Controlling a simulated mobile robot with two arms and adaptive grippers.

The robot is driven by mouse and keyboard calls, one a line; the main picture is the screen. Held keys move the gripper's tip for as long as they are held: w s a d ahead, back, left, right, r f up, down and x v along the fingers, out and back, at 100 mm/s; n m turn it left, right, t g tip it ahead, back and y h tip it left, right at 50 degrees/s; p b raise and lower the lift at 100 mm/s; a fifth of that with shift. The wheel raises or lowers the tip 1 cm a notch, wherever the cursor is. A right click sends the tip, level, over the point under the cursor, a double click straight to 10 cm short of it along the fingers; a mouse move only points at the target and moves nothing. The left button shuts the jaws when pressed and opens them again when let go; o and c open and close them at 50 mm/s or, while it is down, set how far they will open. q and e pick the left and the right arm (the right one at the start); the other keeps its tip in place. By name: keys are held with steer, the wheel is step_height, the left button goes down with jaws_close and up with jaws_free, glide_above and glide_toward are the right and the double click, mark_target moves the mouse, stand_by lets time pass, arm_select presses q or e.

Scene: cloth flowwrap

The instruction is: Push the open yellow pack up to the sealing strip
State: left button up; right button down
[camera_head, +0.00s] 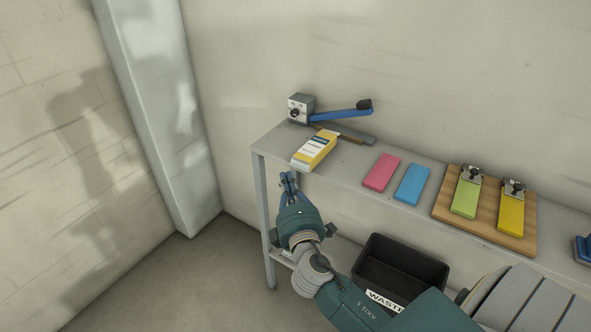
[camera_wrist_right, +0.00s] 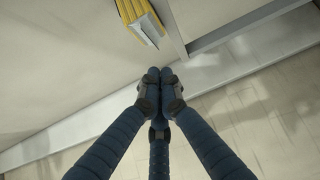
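The yellow pack (camera_head: 316,147), with a white label, lies at the left end of the grey bench; it also shows at the top of the right wrist view (camera_wrist_right: 135,14). The dark flat sealing strip (camera_head: 352,136) lies just behind it, below the sealer's blue lever (camera_head: 340,113). Whether pack and strip touch I cannot tell. My right gripper (camera_head: 289,178) is in front of the bench's front edge, apart from the pack. In the wrist view its fingertips (camera_wrist_right: 160,76) are together with nothing between them. My left gripper is not in view.
The grey sealer body (camera_head: 301,108) stands at the back left. A pink block (camera_head: 381,172) and a blue block (camera_head: 412,184) lie to the right, then a wooden board (camera_head: 440,207) with clipped green and yellow packs. A black waste bin (camera_head: 402,262) is below the bench.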

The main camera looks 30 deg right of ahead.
mark_target(305, 168)
steer(key=d, duration=0.1)
steer(key=w+d, duration=0.1)
steer(key=d, duration=0.1)
steer(key=shift+w+d+p, duration=0.15)
steer(key=shift+d+p, duration=0.15)
steer(key=shift+p, duration=0.05)
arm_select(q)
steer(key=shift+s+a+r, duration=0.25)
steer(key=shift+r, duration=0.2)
arm_select(e)
steer(key=shift+w+d, duration=0.25)
steer(key=shift+d, duration=0.4)
steer(key=shift+w+d, duration=0.3)
steer(key=shift+d, duration=0.3)
steer(key=shift+w+d, duration=0.25)
steer(key=shift+d, duration=0.4)
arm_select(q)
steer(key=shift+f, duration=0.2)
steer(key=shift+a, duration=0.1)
